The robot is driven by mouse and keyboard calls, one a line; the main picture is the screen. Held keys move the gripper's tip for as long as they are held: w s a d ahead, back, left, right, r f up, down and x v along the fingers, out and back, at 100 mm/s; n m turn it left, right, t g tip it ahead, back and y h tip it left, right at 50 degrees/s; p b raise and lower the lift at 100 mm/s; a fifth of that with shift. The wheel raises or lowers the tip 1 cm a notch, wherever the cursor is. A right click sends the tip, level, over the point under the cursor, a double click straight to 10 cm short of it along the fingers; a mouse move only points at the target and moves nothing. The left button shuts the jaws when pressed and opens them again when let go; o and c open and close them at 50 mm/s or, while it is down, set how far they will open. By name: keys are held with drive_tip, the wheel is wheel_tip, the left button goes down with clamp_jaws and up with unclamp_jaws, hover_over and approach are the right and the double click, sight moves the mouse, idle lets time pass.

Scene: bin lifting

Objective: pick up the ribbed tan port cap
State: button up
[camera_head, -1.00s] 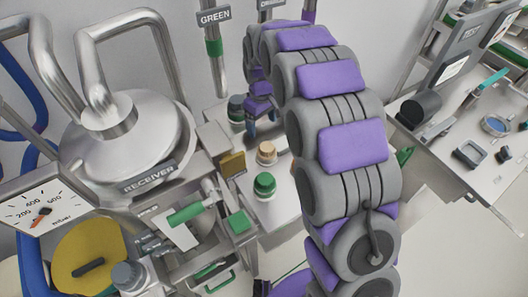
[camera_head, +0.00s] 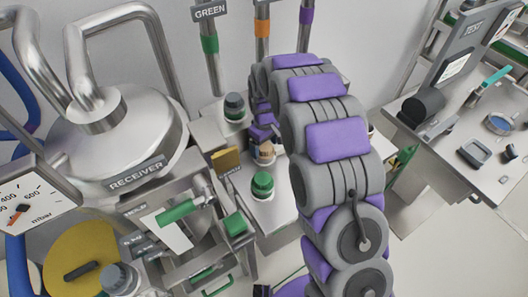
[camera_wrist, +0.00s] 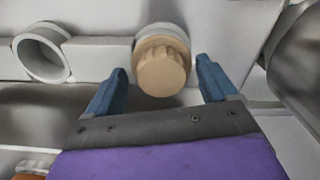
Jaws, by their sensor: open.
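The ribbed tan port cap (camera_wrist: 162,68) sits on a pale round port in the wrist view, between and just beyond the blue fingertips. My gripper (camera_wrist: 160,80) is open, with one finger on each side of the cap and visible gaps to both. In the head view the tan cap (camera_head: 265,153) stands on the bench between a green cap and a dark green-banded cap. My gripper (camera_head: 262,132) is right behind and above it there, partly hidden by my purple and grey arm.
A green cap (camera_head: 263,185) stands in front of the tan one, and a dark cap (camera_head: 235,107) behind it. The steel receiver (camera_head: 115,135) is at left. An open grey ring (camera_wrist: 42,53) is left of the cap in the wrist view. A side table (camera_head: 470,170) stands at right.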

drive_tip(key=shift+a, duration=0.25)
drive_tip(key=c, duration=0.6)
drive_tip(key=shift+d, duration=0.15)
drive_tip(key=c, duration=0.8)
